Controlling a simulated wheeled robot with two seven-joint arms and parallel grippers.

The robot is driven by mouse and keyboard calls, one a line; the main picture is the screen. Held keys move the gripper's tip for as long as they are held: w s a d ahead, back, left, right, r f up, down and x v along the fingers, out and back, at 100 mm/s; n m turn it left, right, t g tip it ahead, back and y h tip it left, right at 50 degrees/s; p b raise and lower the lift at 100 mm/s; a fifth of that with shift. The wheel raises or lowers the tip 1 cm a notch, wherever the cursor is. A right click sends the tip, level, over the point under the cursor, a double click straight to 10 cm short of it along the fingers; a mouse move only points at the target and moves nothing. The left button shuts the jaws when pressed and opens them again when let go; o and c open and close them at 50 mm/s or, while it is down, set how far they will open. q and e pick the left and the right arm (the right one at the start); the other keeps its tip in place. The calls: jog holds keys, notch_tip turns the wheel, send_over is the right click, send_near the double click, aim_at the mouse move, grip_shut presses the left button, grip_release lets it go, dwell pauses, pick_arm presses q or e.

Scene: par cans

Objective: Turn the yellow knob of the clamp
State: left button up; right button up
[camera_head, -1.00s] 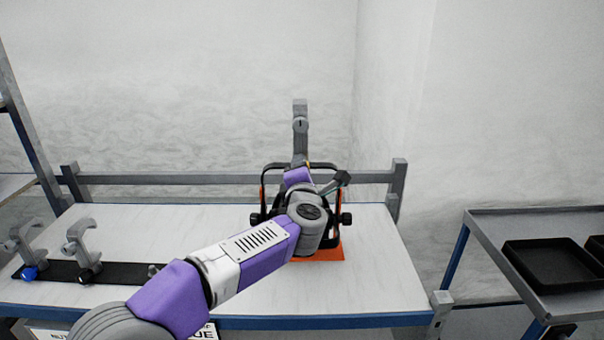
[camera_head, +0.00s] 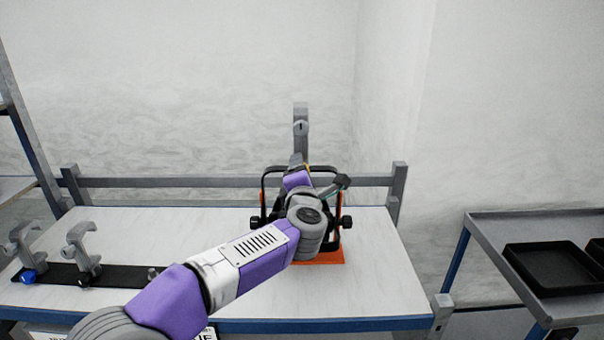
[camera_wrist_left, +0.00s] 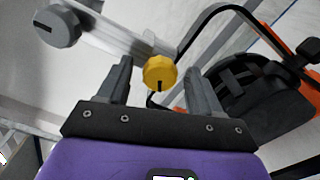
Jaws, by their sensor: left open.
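The yellow knob (camera_wrist_left: 160,72) shows in the left wrist view, between the two fingers of my left gripper (camera_wrist_left: 160,82). The fingers are open with a gap on each side of the knob. Whether the knob lies at fingertip depth I cannot tell. The grey clamp (camera_wrist_left: 115,35) runs behind the knob to the upper left, and its upper part (camera_head: 300,122) stands upright in the head view. My right gripper is not in view.
Other clamps, one with a blue knob (camera_head: 28,276), sit on a black strip (camera_head: 120,276) at left. A cart (camera_head: 485,240) with black trays (camera_head: 550,268) stands right.

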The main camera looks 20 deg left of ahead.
pick_arm(q)
jog(key=v, duration=0.7)
jog(key=shift+s+p, duration=0.2)
jog(key=shift+p, duration=0.1)
jog(key=shift+d+r, duration=0.1)
